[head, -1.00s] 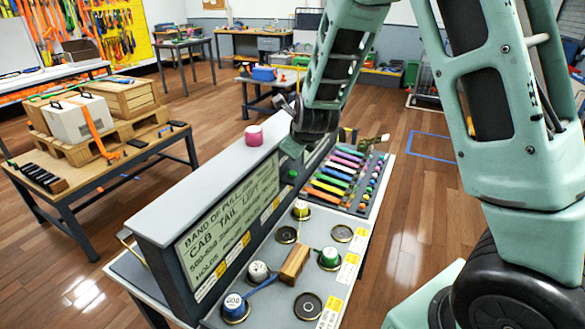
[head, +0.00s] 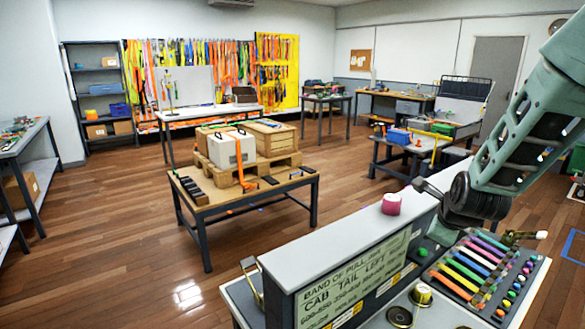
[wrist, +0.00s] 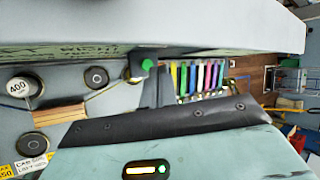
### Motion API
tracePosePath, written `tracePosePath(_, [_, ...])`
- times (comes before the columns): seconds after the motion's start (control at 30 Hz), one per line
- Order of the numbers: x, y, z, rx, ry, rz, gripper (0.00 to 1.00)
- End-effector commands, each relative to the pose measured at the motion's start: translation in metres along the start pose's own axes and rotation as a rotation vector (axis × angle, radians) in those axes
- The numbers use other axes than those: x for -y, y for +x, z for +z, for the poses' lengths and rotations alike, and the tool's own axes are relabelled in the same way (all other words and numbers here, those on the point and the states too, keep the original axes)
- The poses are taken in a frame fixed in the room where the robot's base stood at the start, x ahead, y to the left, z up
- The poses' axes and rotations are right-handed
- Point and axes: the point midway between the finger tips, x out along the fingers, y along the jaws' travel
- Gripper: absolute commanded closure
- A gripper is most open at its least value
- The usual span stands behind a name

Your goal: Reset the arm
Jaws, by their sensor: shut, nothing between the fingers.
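My gripper shows in the wrist view as dark fingers (wrist: 155,92), close together with nothing between them. They lie near a green knob (wrist: 147,65) by the sign board's lower edge. The fingertips are hidden there.
Round weights and a wooden block (wrist: 60,116) sit on the bench. A table (head: 245,198) with boxes on a pallet stands left of the bench. Open wooden floor lies around them.

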Motion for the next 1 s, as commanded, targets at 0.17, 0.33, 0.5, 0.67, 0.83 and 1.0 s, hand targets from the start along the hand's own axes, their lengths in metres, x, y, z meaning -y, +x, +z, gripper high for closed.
tracePosePath(0.17, [-0.029, -0.032, -0.013, 0.025, -0.518, 0.132, 1.00])
tracePosePath(0.33, [-0.059, -0.064, -0.029, 0.094, -1.036, 0.249, 1.00])
tracePosePath(0.5, [-0.083, -0.092, -0.048, 0.190, -1.501, 0.342, 1.00])
tracePosePath(0.67, [-0.099, -0.112, -0.063, 0.275, -1.814, 0.398, 1.00])
tracePosePath(0.83, [-0.111, -0.129, -0.076, 0.362, -2.079, 0.444, 1.00])
tracePosePath(1.0, [-0.140, -0.148, -0.060, 0.482, -2.278, 0.464, 1.00])
